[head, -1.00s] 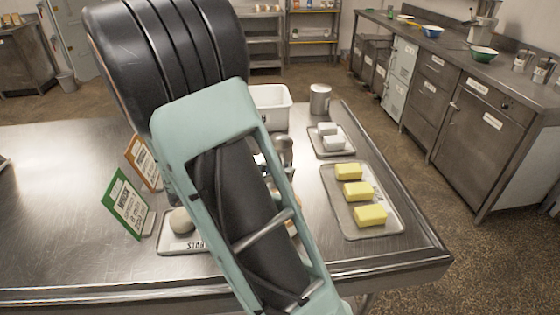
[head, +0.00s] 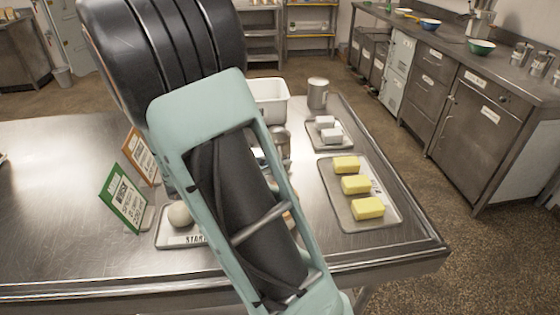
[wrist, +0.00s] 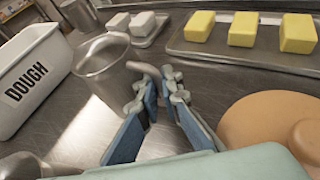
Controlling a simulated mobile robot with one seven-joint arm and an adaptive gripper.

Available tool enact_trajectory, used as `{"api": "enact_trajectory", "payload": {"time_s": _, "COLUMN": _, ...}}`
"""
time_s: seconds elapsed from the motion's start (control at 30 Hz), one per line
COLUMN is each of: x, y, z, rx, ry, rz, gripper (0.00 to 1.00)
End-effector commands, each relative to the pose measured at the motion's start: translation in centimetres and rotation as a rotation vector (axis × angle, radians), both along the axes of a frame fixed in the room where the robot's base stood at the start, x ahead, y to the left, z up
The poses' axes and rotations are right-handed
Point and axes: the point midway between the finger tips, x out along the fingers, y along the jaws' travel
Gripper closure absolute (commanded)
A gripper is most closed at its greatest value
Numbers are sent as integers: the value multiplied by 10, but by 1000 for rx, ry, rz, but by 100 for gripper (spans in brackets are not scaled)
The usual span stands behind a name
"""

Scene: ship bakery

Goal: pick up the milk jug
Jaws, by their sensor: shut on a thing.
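The milk jug (wrist: 103,68) is a shiny metal pitcher, left of centre in the wrist view, with its curved handle towards my fingers. My gripper (wrist: 161,88) is shut on that handle, one finger on each side. I cannot tell whether the jug's base touches the table. In the head view my arm covers the gripper, and only a strip of the metal jug (head: 284,143) shows beside it.
A white DOUGH tub (wrist: 33,80) stands close left of the jug. A round tan lidded thing (wrist: 262,128) is close right. Behind are a tray (head: 335,205) of yellow blocks, a tray of white blocks (head: 326,130) and a metal canister (head: 317,93). Two sign cards (head: 126,198) stand left.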

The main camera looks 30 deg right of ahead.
Motion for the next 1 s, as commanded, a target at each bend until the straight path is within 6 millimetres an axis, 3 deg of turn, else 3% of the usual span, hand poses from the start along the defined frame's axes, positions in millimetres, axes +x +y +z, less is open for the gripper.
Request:
{"api": "enact_trajectory", "payload": {"time_s": 0.43, "x": 1, "y": 0, "z": 33, "rx": 0, "ry": -5, "rz": 0, "gripper": 100}}
{"api": "enact_trajectory", "payload": {"time_s": 1.0, "x": 46, "y": 28, "z": 92, "rx": -1, "ry": -3, "rz": 0, "gripper": 100}}
